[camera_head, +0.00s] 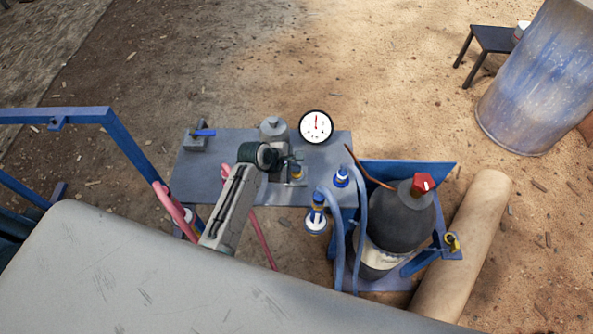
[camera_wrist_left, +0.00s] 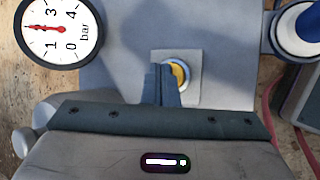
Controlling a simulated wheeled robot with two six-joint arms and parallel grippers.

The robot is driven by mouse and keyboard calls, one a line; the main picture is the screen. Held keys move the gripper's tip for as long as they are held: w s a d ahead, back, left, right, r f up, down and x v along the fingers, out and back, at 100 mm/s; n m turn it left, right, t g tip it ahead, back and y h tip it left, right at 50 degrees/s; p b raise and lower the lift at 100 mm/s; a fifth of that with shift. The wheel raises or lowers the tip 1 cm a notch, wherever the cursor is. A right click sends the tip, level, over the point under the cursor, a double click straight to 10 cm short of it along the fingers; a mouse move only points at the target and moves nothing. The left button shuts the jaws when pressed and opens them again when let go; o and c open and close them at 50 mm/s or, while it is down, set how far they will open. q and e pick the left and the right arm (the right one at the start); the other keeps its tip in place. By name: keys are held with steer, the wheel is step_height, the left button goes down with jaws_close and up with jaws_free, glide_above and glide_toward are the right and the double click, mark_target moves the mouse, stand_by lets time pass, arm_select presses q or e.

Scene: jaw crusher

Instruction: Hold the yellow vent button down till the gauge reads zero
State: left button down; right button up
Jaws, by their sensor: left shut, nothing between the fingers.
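The yellow vent button (camera_head: 297,173) sits on the grey panel (camera_head: 225,185). In the left wrist view the yellow button (camera_wrist_left: 181,74) has a pale ring and a square plate, and its left part is hidden behind my fingers. My left gripper (camera_head: 292,162) is shut and empty, its fingertips (camera_wrist_left: 164,70) over or at the button; I cannot tell if they touch it or if it is pressed. The round white gauge (camera_head: 316,127) stands at the panel's far edge. In the left wrist view the gauge's (camera_wrist_left: 60,28) red needle points near 2 bar. My right gripper is out of view.
A dark gas cylinder (camera_head: 400,235) with a red cap stands right of the panel. A blue valve handle (camera_head: 203,132) is at the panel's left. Blue rails (camera_head: 120,145) and pink hoses (camera_head: 172,208) are nearby. A blue drum (camera_head: 535,85) stands far right.

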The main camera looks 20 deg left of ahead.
arm_select(q)
steer(key=shift+f, duration=0.35)
stand_by(0.5)
stand_by(0.9)
stand_by(0.9)
stand_by(0.8)
steer(key=shift+r+p, duration=0.65)
steer(key=shift+p, duration=0.25)
steer(key=shift+r+p, duration=0.4)
steer(key=shift+p, duration=0.15)
